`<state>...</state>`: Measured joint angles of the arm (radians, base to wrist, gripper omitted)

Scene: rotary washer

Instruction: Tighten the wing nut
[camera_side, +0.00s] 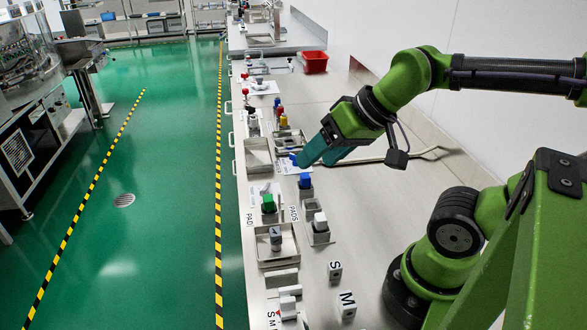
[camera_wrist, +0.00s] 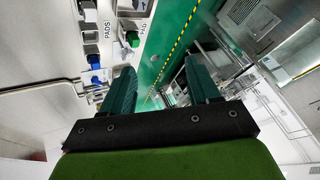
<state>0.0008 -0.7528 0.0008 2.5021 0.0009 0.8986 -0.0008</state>
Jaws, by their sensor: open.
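A small blue part (camera_side: 293,159), which looks like the wing nut, sits at a white plate (camera_side: 287,168) on the bench. My gripper (camera_side: 313,161) is open with teal fingers angled down toward the bench. In the side view its nearer fingertip overlaps the blue part, and I cannot tell whether they touch. In the wrist view, my gripper (camera_wrist: 160,68) has its fingers wide apart with nothing between them. A blue part (camera_wrist: 95,80) shows there just left of the left finger, partly hidden. The nut's wings and its thread are too small to make out.
A blue block (camera_side: 305,181) on a grey holder stands close by. A green-topped part (camera_side: 268,203), a metal tray (camera_side: 290,246) and white blocks lie toward the front. Red and yellow knobs (camera_side: 283,121) stand behind. A bent metal rod (camera_side: 430,153) lies right of the gripper.

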